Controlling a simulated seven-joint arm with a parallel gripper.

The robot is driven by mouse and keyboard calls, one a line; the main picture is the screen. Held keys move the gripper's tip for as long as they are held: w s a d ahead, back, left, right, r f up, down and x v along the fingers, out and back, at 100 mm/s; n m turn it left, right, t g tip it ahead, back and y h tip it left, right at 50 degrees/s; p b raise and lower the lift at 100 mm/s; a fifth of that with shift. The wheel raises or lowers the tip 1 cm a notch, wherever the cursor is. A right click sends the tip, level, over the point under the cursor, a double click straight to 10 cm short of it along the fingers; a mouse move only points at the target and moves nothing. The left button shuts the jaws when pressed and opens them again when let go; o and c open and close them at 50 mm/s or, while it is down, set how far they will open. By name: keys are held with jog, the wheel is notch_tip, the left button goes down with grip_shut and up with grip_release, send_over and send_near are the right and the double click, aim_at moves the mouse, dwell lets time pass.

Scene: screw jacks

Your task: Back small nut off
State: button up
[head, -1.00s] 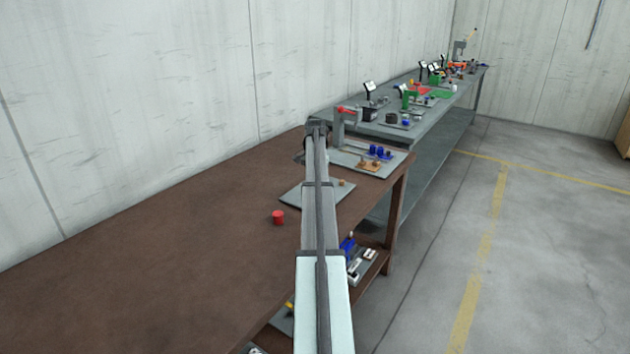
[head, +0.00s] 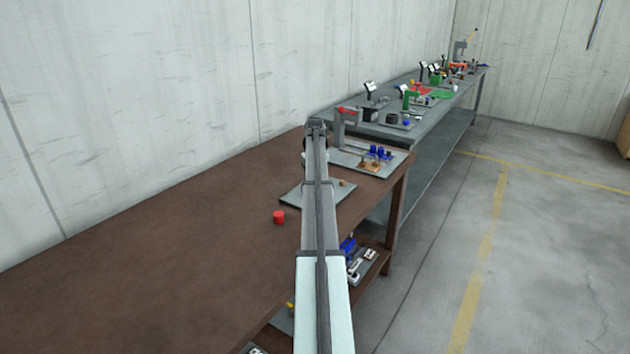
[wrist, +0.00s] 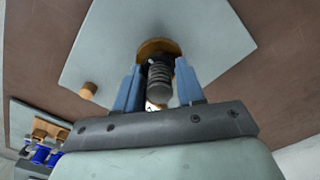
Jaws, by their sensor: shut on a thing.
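In the wrist view, a brass nut (wrist: 154,46) shows as a round collar on a dark grey threaded screw (wrist: 160,76). The screw stands up from a light grey plate (wrist: 215,30) and points toward the camera. My gripper (wrist: 159,68) has its two blue fingers on opposite sides of the screw, with the tips at the brass nut's rim, shut on it. The screw hides part of the nut. A smaller brass piece (wrist: 88,90) stands apart on the plate, left of the fingers. In the head view my arm hides the gripper and the screw.
The plate (head: 292,195) lies on a brown table (head: 150,250). A red cylinder (head: 279,217) stands near it. The near left of the table is clear.

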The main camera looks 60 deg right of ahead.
jog(key=n, duration=0.5)
jog(key=shift+f+n, duration=0.15)
jog(key=shift+n, duration=0.15)
jog(key=n, duration=0.5)
jog(key=shift+a, duration=0.15)
jog(key=shift+n, duration=0.4)
jog(key=o, duration=1)
jog(key=shift+o, duration=0.2)
jog(key=shift+r, duration=0.2)
notch_tip(320, 180, up, 14)
jog(key=shift+f, duration=0.2)
